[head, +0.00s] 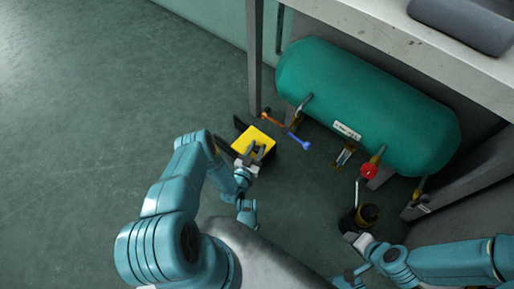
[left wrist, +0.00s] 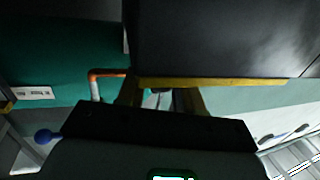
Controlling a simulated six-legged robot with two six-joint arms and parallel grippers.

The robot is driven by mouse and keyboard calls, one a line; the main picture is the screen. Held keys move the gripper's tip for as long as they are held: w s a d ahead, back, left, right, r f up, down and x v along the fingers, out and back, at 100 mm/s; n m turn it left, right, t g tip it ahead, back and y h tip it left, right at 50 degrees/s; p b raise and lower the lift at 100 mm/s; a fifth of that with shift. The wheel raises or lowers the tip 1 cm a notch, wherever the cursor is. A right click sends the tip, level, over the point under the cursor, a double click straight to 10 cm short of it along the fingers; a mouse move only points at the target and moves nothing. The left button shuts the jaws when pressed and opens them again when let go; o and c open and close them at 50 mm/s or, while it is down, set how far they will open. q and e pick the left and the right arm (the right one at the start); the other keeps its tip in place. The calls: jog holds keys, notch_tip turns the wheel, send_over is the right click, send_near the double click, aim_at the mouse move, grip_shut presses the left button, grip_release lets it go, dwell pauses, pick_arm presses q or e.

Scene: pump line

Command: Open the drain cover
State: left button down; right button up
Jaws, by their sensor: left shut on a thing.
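The drain cover (head: 262,135) is a yellow plate near the floor by the bench leg, with dark parts along its left side. My left gripper (head: 250,157) is shut on its near edge. In the left wrist view the cover is a big dark panel (left wrist: 220,40) with a yellow lower edge, close in front of the fingers (left wrist: 165,100). It looks tilted up, but the angle is hard to judge. Whatever lies under it is hidden. My right gripper (head: 358,242) is at the lower right beside a black and yellow can; its jaws are too small to read.
A green tank (head: 365,100) lies under the bench (head: 400,45), with a red valve knob (head: 368,171) below it. An orange and blue lever (head: 290,134) is just right of the cover. The black and yellow can (head: 366,215) stands on the floor. Floor at left is clear.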

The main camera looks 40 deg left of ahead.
pick_arm(q)
jog(key=w+a, duration=0.1)
jog(key=a, duration=1.1)
jog(key=c, duration=0.8)
grip_release()
jog(key=shift+c, duration=0.2)
jog(key=shift+s, duration=0.1)
jog(key=s+d+p, duration=0.3)
jog(key=s+p, duration=0.2)
jog(key=s, duration=1)
jog(key=shift+s, duration=0.4)
pick_arm(e)
jog(key=s+r+g, duration=0.1)
jog(key=s+r, duration=0.3)
jog(key=r, duration=0.1)
jog(key=shift+a+r+g, duration=0.2)
jog(key=shift+a+g, duration=0.1)
jog(key=shift+a, duration=0.05)
